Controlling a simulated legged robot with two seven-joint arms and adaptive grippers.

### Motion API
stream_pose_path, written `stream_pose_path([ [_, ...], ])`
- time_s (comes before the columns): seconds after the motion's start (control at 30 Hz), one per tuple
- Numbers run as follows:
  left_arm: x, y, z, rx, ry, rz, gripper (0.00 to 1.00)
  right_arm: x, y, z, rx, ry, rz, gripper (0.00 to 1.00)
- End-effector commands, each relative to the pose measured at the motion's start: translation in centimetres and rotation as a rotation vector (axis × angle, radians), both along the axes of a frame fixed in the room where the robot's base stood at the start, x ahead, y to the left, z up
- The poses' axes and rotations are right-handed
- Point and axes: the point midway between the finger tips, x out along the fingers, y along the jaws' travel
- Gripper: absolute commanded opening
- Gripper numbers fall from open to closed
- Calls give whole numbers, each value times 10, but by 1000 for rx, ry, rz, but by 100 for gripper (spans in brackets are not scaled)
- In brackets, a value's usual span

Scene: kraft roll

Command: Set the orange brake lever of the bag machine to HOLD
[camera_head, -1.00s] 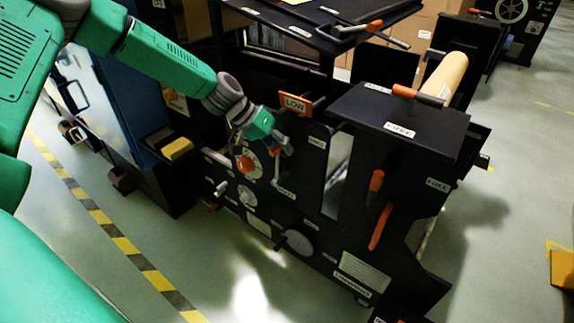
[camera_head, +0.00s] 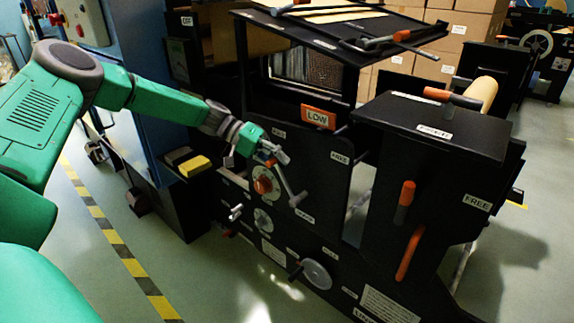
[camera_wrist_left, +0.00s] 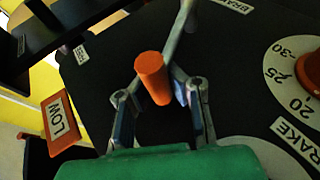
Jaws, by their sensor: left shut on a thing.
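The brake lever is a grey arm (camera_head: 286,186) with an orange knob (camera_wrist_left: 153,78), on the black side panel of the bag machine (camera_head: 318,180). From its lower pivot, above the BRAKE label (camera_head: 305,218), it leans up and to the left in the head view. My left gripper (camera_head: 277,158) is at the lever's upper end, shut on it. In the left wrist view, the knob stands between my two fingers (camera_wrist_left: 158,100). A FREE label (camera_head: 340,158) is to the right of the lever. A small label (camera_head: 278,133) above my gripper is too small to read surely.
A red knob on a round dial (camera_head: 263,185) is close to the left of the lever. An orange LOW sign (camera_head: 318,117) is above. Other orange handles (camera_head: 405,202) are on the right part of the machine. A yellow block (camera_head: 195,166) lies left of the panel.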

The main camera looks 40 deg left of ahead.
Motion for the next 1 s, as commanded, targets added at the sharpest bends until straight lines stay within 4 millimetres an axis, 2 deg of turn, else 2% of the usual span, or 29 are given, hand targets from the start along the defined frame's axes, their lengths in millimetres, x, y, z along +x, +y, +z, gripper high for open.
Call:
stream_pose_path([
  [0.03, 3, 8, 7, -4, -15, 13, 0, 0, 0, 0, 0, 0, 0, 40],
  [0.6, 3, 13, 3, -5, -13, 14, 0, 0, 0, -1, 0, 0, 0, 40],
  [0.7, 3, 13, 2, -4, -12, 14, 37, 0, 0, -1, 0, 0, 0, 40],
  [1.0, 5, 6, -1, 3, -3, 9, 37, 0, 0, -2, 0, 0, 0, 40],
])
